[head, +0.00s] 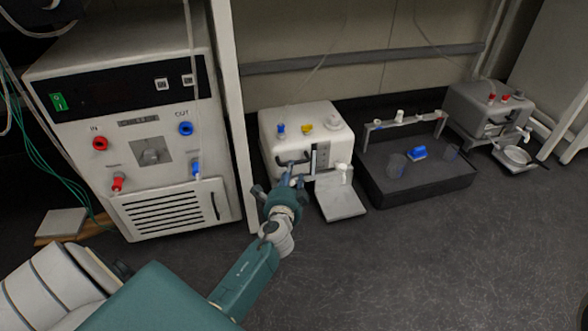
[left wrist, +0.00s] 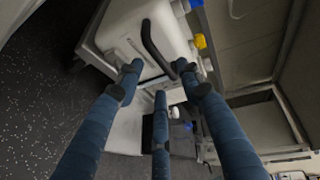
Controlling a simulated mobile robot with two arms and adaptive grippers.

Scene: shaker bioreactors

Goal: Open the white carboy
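The white carboy (head: 322,122) stands on the floor at the middle of the head view. It has blue, yellow and white caps on top and a dark handle on its front. In the left wrist view the carboy (left wrist: 135,35) fills the top, with its dark handle (left wrist: 155,48) by the fingertips. My left gripper (head: 290,176) is in front of the carboy's front face. In the left wrist view its blue fingers (left wrist: 158,78) are spread apart with nothing clearly between them. I cannot tell whether a finger touches the handle. My right gripper is not in view.
A large white chiller (head: 160,140) stands to the left, beyond a white post (head: 238,120). A flat grey plate (head: 341,200) lies in front of the carboy. To the right are a black tray (head: 420,190) with beakers and a grey carboy (head: 480,105). The front floor is clear.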

